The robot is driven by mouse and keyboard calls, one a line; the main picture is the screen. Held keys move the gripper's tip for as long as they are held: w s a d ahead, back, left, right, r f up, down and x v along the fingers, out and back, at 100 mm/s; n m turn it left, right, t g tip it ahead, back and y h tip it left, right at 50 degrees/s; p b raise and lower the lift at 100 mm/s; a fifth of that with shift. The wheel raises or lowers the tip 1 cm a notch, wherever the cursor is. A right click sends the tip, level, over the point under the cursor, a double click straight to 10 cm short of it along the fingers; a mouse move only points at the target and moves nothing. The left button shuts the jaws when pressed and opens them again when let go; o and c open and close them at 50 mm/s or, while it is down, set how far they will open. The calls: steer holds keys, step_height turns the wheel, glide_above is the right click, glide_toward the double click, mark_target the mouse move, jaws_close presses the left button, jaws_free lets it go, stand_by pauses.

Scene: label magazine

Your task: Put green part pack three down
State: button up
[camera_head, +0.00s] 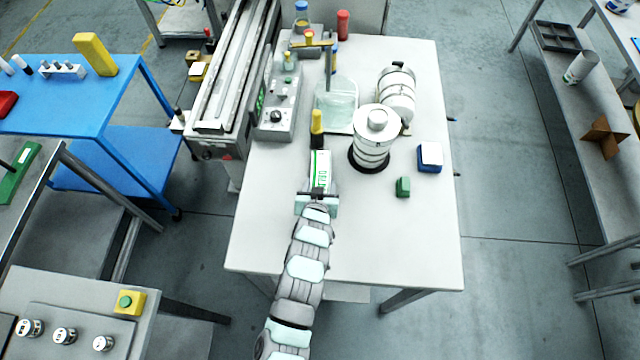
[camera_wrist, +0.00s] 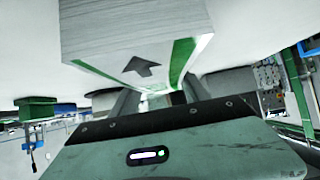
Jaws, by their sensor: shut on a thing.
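The green part pack (camera_head: 320,165) is a white block with green stripes and green lettering. It is over the near left part of the white table. My gripper (camera_head: 317,193) is shut on its near end. In the wrist view the pack (camera_wrist: 140,38) fills the top middle, showing layered pale edges, green bands and a dark arrow. The fingers of my gripper (camera_wrist: 158,96) reach to it there. I cannot tell whether the pack touches the table. I cannot read a number on it.
A yellow-topped dark bottle (camera_head: 317,122) stands just behind the pack. A stack of white rolls (camera_head: 372,145) on a dark base is to its right. A small green block (camera_head: 403,187) and a blue-and-white box (camera_head: 430,155) lie further right. The table's front (camera_head: 380,245) is clear.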

steer(key=shift+w, duration=0.1)
steer(key=shift+f, duration=0.1)
steer(key=o, duration=1.6)
